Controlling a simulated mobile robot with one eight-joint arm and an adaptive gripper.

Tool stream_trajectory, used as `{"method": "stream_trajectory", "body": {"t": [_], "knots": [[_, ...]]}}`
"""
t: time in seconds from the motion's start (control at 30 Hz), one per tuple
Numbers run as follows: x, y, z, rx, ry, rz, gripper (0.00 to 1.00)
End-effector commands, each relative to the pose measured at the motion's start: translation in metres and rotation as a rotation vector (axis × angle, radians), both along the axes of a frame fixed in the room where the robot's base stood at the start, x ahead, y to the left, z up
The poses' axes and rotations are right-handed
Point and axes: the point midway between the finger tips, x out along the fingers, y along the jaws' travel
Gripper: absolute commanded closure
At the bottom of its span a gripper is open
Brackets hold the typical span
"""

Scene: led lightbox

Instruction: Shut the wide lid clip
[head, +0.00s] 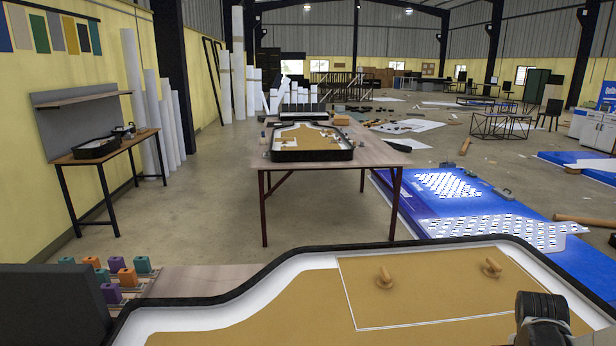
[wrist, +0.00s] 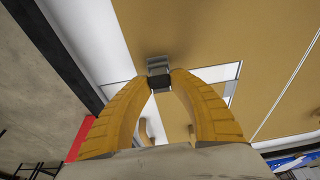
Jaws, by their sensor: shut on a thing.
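My gripper (wrist: 160,82) has two yellow fingers, which are closed at their tips on a small dark and metallic clip (wrist: 158,65). The clip sits at the edge of a tan panel by a white border. I cannot tell from the picture whether the clip is open or latched. In the head view, a tan lid panel (head: 430,295) with a thin white outline and two wooden knobs lies in the large black-rimmed lightbox (head: 230,292). A dark part of my arm shows at the lower right; the fingertips and clip are hidden there.
Small coloured blocks (head: 117,265) stand on the bench at the left, beside a dark box (head: 55,303). A second table (head: 380,158) with a similar lightbox stands farther back. Blue panels (head: 450,200) lie on the floor to the right.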

Motion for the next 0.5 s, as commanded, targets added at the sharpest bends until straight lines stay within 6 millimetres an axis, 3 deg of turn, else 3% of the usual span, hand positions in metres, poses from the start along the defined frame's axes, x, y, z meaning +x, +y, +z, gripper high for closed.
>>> {"method": "stream_trajectory", "body": {"t": [0.5], "knots": [[0.0005, -0.0105, -0.0026, -0.004, 0.000, -0.002, 0.98]]}}
